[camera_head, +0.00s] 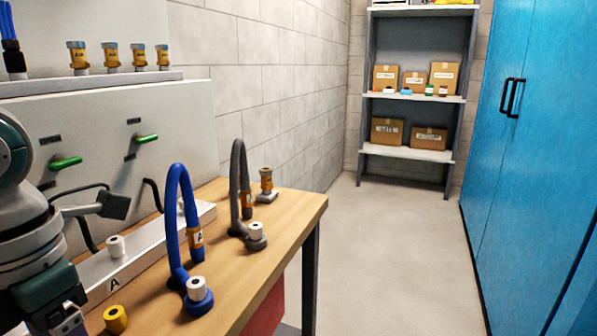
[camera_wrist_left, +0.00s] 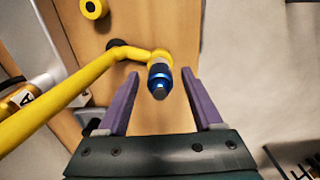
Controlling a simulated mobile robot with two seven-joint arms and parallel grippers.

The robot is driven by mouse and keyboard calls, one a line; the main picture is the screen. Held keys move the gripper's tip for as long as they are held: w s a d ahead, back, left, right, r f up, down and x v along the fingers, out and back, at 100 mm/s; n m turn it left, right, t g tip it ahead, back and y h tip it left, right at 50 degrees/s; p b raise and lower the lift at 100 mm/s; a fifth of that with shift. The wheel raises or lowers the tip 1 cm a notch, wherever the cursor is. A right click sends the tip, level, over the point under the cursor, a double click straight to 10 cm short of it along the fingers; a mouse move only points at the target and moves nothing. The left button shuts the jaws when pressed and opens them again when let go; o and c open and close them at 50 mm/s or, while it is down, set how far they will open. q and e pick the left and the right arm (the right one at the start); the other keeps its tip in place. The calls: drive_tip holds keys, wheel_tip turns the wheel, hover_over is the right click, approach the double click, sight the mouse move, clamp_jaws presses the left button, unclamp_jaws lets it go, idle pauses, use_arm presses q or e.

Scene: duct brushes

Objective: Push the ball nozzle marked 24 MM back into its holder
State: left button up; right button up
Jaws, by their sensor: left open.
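In the left wrist view a blue metallic nozzle (camera_wrist_left: 159,80) with a dark tip sits at the end of a yellow hose (camera_wrist_left: 70,85), over the wooden table. No 24 MM marking is legible in either view, so I cannot confirm this is the named ball nozzle. A separate holder for it cannot be made out. My left gripper (camera_wrist_left: 160,88) is open, with its purple fingers on either side of the blue nozzle; contact is not clear. In the head view my left gripper (camera_head: 72,322) is at the bottom left, partly cut off. My right gripper is not in view.
A blue hose (camera_head: 171,215) and a grey hose (camera_head: 235,180) arch above the table (camera_head: 300,212). A yellow ring piece (camera_head: 116,319) lies near the front. A grey strip marked A (camera_head: 95,277) runs along the back. Several brass fittings line the ledge (camera_head: 100,84).

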use_arm(q)
clamp_jaws()
idle(0.7)
drive_tip(key=shift+r, duration=0.15)
idle(0.8)
drive_tip(key=shift+r+p, duration=2.45)
drive_tip(key=shift+r, duration=0.45)
